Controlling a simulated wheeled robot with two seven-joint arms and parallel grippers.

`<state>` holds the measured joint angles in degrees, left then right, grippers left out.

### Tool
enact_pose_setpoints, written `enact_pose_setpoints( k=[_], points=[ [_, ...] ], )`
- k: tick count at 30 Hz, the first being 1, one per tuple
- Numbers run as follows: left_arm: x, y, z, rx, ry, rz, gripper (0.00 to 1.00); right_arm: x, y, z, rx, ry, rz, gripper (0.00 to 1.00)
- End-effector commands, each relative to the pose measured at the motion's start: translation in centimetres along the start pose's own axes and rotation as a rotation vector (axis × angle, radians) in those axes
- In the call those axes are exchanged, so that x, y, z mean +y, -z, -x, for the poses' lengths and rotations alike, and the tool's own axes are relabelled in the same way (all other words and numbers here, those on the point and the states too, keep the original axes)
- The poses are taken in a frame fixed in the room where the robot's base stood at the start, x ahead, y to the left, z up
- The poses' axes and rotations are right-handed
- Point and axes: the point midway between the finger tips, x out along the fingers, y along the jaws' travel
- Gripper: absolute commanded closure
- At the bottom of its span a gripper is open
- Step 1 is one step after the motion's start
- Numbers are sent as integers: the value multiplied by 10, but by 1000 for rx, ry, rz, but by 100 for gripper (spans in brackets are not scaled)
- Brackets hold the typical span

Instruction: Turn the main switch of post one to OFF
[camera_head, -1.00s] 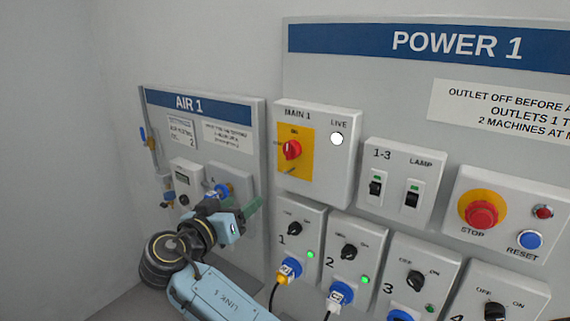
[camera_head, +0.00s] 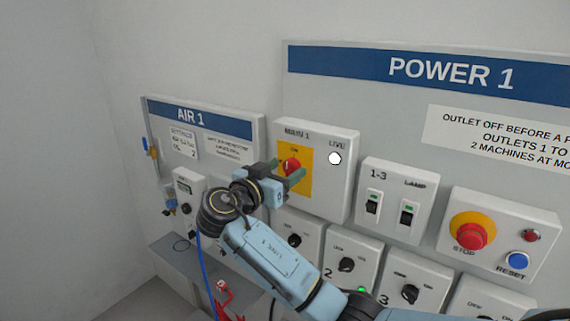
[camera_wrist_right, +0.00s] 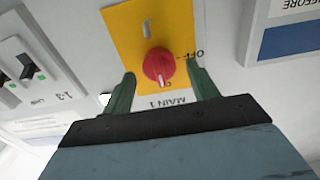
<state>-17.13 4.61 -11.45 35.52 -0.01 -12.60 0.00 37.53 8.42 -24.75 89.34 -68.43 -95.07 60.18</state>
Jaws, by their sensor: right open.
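The main switch of post one is a red rotary knob (camera_head: 291,166) on a yellow plate (camera_head: 287,187), on the box marked MAIN 1 (camera_head: 322,204). My right gripper (camera_head: 282,170) is open in front of it and partly covers the plate. In the right wrist view the scene is upside down. There the red knob (camera_wrist_right: 158,66) lies between and just beyond the tips of my open right gripper (camera_wrist_right: 162,76). Its pale mark points towards the ON label, and OFF (camera_wrist_right: 195,54) is at the side. Contact cannot be told. My left gripper is not in view.
The LIVE lamp (camera_head: 335,158) is white. The 1-3 and LAMP switch box (camera_head: 397,205) is to the right, then the red STOP button (camera_head: 470,237) and blue RESET button (camera_head: 517,260). Numbered outlet boxes sit below. The AIR 1 panel (camera_head: 228,171) is on the left.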

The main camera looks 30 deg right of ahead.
Motion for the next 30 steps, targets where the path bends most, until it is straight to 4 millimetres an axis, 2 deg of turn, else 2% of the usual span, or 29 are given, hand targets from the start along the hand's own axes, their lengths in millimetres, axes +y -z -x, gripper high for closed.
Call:
enact_pose_setpoints(
  k=[4, 12, 22, 30],
  points=[
    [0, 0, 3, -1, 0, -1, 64, 0, 0, -9, -1, 0, 1, 41],
    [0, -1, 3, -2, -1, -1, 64, 0, -1, -9, -1, 0, 0, 41],
    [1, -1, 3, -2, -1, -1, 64, 0, -1, -9, -1, 0, 1, 84],
    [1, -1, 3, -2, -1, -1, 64, 0, -1, -9, -2, -1, 24, 86]
  ],
)
